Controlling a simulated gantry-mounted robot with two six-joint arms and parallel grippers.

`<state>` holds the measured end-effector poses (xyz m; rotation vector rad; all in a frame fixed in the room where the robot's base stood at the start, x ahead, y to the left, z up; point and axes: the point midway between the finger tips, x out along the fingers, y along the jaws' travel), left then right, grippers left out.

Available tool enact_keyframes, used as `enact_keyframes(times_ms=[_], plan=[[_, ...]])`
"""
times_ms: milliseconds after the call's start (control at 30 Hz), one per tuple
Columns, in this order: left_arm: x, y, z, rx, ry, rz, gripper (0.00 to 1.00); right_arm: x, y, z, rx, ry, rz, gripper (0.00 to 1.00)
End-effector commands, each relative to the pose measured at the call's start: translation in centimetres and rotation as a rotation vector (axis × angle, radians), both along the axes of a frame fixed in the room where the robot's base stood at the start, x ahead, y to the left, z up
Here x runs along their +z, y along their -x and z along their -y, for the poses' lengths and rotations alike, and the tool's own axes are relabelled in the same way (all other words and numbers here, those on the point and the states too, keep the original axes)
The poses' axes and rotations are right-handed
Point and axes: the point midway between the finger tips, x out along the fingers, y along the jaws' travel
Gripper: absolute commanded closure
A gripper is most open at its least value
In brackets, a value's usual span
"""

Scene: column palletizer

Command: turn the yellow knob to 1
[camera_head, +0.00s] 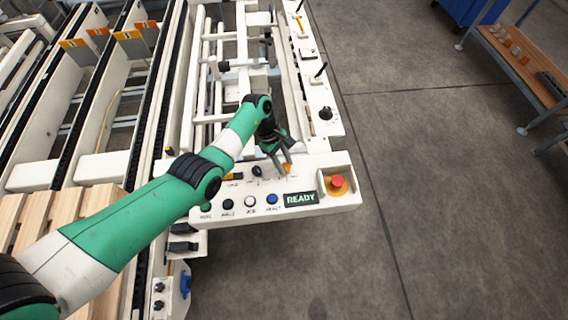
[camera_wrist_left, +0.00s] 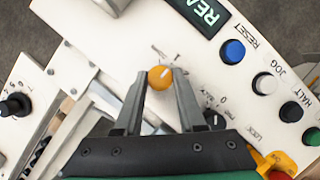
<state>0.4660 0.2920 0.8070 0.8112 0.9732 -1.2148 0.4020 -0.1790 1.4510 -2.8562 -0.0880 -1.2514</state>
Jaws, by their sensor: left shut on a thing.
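The yellow knob (camera_wrist_left: 158,79) is on the white control panel (camera_head: 315,167), between my left gripper's fingertips in the left wrist view. A short white line on the knob points up and to the right there, toward a small printed mark beside it. My left gripper (camera_wrist_left: 161,88) is shut on the knob, one finger on each side. In the head view my left gripper (camera_head: 284,163) reaches down to the panel's back part, and the fingers largely hide the knob. My right gripper is in neither view.
A black selector (camera_head: 257,171) sits left of the knob. The panel's front has a READY display (camera_head: 300,198), a blue button (camera_head: 272,199), other buttons and a red emergency stop (camera_head: 337,181).

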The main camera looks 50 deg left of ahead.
Motion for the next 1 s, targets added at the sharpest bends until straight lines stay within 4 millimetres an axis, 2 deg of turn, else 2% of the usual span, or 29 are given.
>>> enact_keyframes(times_ms=[367,400,533,833,1000], plan=[[0.0,0.0,0.0,-0.005,-0.002,0.0,1.0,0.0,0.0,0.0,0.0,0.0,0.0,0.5],[0.0,0.0,0.0,-0.004,-0.002,-0.001,0.56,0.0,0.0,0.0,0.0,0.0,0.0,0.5],[0.0,0.0,0.0,-0.004,-0.001,0.0,0.32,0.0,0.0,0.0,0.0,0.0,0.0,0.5],[0.1,0.0,0.0,-0.004,-0.001,0.0,0.31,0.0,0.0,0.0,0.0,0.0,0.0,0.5],[2.2,0.1,-0.8,-0.002,-0.003,0.003,0.31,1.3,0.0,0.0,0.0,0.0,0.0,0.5]])
